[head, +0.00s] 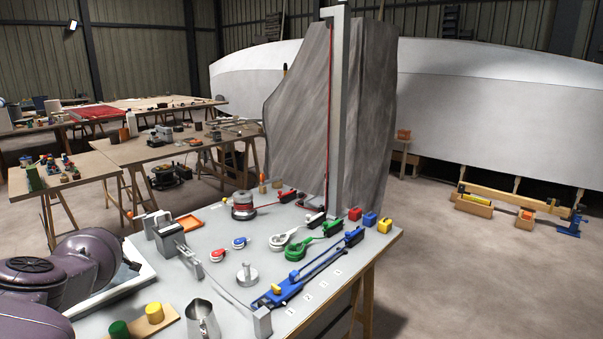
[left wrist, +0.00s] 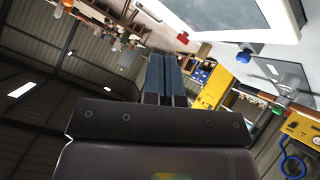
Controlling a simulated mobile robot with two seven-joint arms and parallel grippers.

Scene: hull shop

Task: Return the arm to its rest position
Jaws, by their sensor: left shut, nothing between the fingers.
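My left arm, with rounded purple links, comes into the head view from the lower left, over the near left part of the workbench (head: 215,285) and beside a white-rimmed tray (head: 125,290). My left gripper (left wrist: 165,78) shows in the left wrist view. Its two dark blue-grey fingers lie side by side, shut with nothing between them. The white rim of a tray (left wrist: 235,35) shows beyond the fingers in that view. I cannot make out the left gripper in the head view. My right gripper is in neither view.
On the bench stand a metal jug (head: 203,320), a yellow cylinder (head: 154,313), a green cylinder (head: 119,330), a blue long tool (head: 310,280) and a grey clamp (head: 188,257). A tall grey panel (head: 300,100) rises behind. Open floor (head: 470,260) lies to the right.

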